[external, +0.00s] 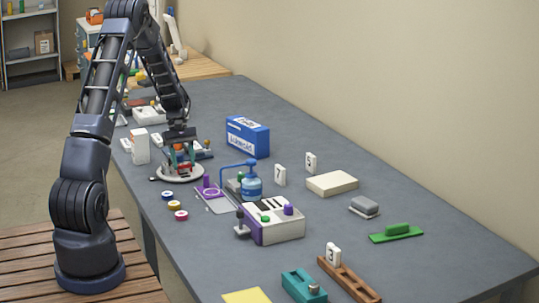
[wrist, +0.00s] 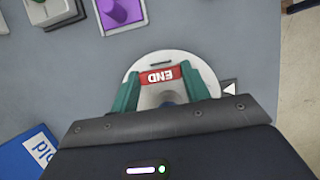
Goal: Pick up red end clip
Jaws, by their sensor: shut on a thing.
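The red end clip (wrist: 160,76), marked END in white, sits between the two green fingers of my gripper (wrist: 167,90) in the wrist view. My gripper is shut on it. In the external view the clip (external: 184,167) shows as a small red patch between the fingers of my gripper (external: 182,160). Both are over a round pale plate (external: 182,177) on the grey table. I cannot tell whether the clip is touching the plate or just above it.
A blue box (external: 247,137) stands behind and to the right of my gripper. A purple-and-white machine (external: 270,223) and several coloured rings (external: 174,205) are nearer the camera. A white box (external: 140,146) stands to the left.

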